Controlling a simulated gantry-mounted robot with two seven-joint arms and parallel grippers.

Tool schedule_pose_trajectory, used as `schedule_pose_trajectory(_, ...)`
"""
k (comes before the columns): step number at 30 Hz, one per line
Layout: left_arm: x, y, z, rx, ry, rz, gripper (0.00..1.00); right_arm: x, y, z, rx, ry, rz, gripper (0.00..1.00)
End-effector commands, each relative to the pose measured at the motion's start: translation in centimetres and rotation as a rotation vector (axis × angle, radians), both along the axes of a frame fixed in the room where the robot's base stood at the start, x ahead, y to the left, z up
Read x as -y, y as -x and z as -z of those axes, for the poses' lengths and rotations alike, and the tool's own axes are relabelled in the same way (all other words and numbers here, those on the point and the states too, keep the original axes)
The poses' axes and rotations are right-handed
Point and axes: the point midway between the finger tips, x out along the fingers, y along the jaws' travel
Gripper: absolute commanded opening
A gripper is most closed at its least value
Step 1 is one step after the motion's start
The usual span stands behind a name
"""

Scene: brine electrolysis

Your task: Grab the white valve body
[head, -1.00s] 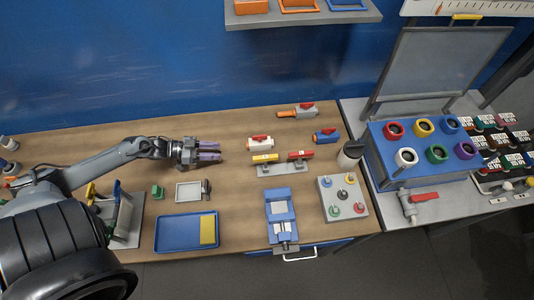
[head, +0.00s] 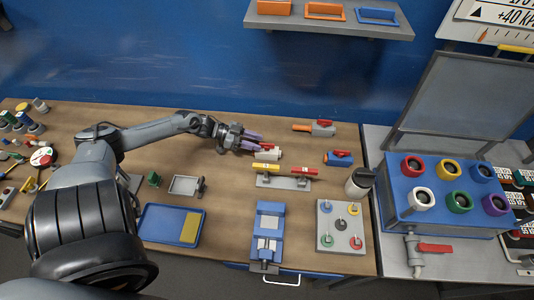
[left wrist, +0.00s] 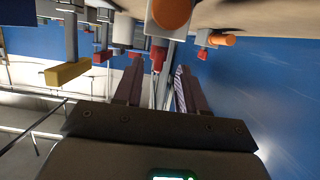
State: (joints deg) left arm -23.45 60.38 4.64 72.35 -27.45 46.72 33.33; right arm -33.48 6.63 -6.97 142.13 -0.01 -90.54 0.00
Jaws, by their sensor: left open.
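The white valve body (head: 274,155) with a red handle lies on the wooden table, behind the rack with yellow and red handles. My left gripper (head: 256,143) is open at its left and slightly behind it, its purple fingers pointing towards it. In the left wrist view, which shows the scene upside down, the two fingers (left wrist: 156,80) are apart. A pale body with an orange round end (left wrist: 172,13), probably this valve, shows close ahead, with a red handle (left wrist: 158,55) between the fingers. I cannot tell whether the fingers touch it. My right gripper is not in view.
A grey valve with an orange end (head: 322,128) and a blue valve (head: 340,158) lie to the right. The grey rack (head: 283,182) is just in front. A dark-topped white bottle (head: 357,183) stands farther right. Bare table lies behind the left arm.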

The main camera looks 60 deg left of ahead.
Motion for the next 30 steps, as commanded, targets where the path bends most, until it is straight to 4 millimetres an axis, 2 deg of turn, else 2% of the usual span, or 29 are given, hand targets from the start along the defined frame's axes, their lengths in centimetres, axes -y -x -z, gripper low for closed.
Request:
schedule_pose_trajectory(12,2.8,-3.4,1.3,0.003,0.001,0.001,0.4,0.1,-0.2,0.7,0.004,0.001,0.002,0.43)
schedule_pose_trajectory(22,3.1,-3.7,1.4,0.001,0.001,0.001,0.4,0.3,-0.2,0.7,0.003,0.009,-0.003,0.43)
schedule_pose_trajectory(30,3.1,-3.7,1.4,0.001,0.001,0.001,0.0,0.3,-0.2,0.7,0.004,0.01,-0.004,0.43)
